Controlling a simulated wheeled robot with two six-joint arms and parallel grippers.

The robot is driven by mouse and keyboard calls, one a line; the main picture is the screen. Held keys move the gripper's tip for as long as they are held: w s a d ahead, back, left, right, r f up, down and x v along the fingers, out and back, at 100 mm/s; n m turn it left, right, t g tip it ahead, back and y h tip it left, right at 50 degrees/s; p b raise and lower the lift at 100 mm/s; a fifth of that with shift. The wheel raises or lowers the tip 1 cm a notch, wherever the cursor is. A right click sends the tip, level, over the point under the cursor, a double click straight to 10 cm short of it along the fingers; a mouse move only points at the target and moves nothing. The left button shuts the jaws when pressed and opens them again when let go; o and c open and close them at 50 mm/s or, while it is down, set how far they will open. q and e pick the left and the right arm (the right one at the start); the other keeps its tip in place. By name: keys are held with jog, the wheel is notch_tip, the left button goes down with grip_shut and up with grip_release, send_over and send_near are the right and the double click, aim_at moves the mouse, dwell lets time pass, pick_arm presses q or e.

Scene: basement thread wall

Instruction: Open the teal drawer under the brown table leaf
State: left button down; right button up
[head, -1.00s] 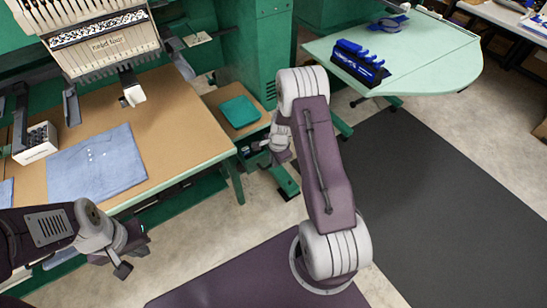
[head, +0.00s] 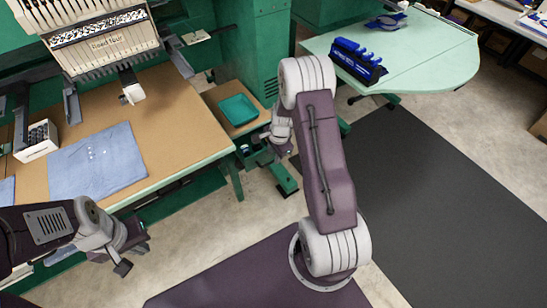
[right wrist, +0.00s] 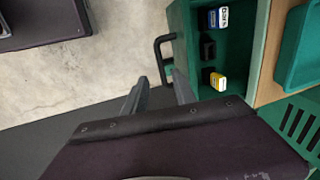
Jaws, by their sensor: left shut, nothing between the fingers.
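The teal drawer (right wrist: 228,45) stands open in the right wrist view, with small blue, black and yellow boxes inside. Its black handle (right wrist: 158,58) sticks out from its front. The brown table leaf (head: 222,89) is above it and shows in the right wrist view as a brown strip (right wrist: 268,58). My right gripper (right wrist: 160,78) is open, its fingers apart on either side of the handle's near end; I cannot tell whether they touch it. In the head view the right gripper (head: 264,149) is beside the drawer, partly behind my arm. My left gripper (head: 130,256) is shut and empty.
A teal tray (head: 238,110) lies on the leaf. The large brown table (head: 180,120) with blue cloth (head: 97,162) and an embroidery machine (head: 100,40) is at left. A pale green table (head: 430,60) with a blue rack (head: 357,62) is at back right. Floor near the drawer is clear.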

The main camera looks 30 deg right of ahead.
jog(key=r, duration=0.3)
jog(key=s+r, duration=0.1)
jog(key=r, duration=0.1)
jog(key=shift+p, duration=0.3)
jog(key=s+a+r+n+t+p, duration=0.1)
jog(key=a+r+n+p, duration=0.2)
jog(key=a+r, duration=0.35)
jog(key=s+a+r+n+t+p, duration=0.1)
jog(key=a+r+n+p, duration=0.15)
jog(key=r, duration=0.75)
jog(key=s+a+n+g, duration=0.2)
jog(key=s+n, duration=0.9)
jog(key=s, duration=0.3)
jog(key=shift+s+a+f+g, duration=0.15)
jog(key=shift+a+f+g, duration=0.05)
jog(key=shift+f+g, duration=0.2)
